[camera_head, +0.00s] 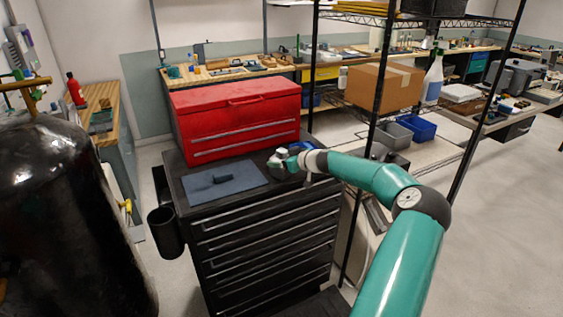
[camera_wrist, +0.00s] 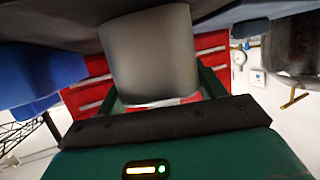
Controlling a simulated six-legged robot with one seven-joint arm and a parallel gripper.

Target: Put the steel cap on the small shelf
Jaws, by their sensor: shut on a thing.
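The steel cap, a plain grey cylinder (camera_wrist: 150,55), fills the middle of the wrist view between the two green fingers of my gripper (camera_wrist: 160,92). My gripper is shut on it. In the head view my gripper (camera_head: 284,160) is low over the right part of the black drawer cabinet's top, in front of the red chest. The cap is too small there to make out clearly, and I cannot tell whether it touches the top. I cannot tell which surface is the small shelf; a black wire shelf rack (camera_head: 378,75) stands to the right.
The red tool chest (camera_head: 232,112) stands on the black drawer cabinet (camera_head: 262,235). A cardboard box (camera_head: 384,86) sits on the rack.

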